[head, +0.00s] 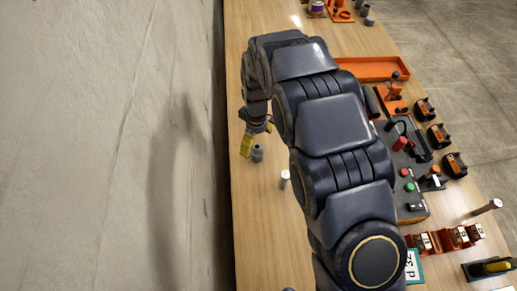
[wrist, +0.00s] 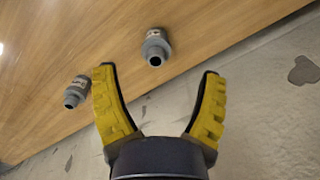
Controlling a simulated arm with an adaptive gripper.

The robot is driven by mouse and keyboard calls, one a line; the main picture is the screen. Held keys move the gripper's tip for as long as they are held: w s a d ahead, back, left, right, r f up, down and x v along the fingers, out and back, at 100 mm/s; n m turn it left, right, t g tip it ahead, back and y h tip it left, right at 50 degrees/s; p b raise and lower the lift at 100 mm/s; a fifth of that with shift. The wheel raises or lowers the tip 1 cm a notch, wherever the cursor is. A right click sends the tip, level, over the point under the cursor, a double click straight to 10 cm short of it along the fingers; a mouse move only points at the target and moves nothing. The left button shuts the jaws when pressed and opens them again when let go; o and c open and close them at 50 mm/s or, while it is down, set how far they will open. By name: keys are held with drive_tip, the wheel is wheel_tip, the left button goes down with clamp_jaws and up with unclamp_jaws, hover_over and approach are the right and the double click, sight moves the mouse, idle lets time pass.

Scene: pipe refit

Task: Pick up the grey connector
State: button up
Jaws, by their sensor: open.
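In the wrist view two grey connectors lie or stand on the wooden table. One grey connector (wrist: 155,47) is ahead of the gap between my fingers, with its dark round opening facing me. The other grey connector (wrist: 76,91) is to the left, just outside the left fingertip. I cannot tell which one the task means. My gripper (wrist: 158,74) is open and empty, with yellow ribbed fingers apart from both pieces. In the head view my gripper (head: 247,144) is partly hidden by my arm, close beside a grey piece (head: 257,153).
A grey piece with a pale top (head: 284,178) stands nearby on the table (head: 262,230). A wall (head: 120,140) runs along the table's left edge. An orange tray (head: 372,68) and a panel with buttons (head: 412,205) lie right of my arm. The left front is mostly clear.

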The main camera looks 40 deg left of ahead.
sight(257, 154)
drive_tip(key=shift+a+f, duration=0.2)
drive_tip(key=shift+f, duration=0.25)
drive_tip(key=f, duration=0.7)
drive_tip(key=shift+w, duration=0.25)
clamp_jaws()
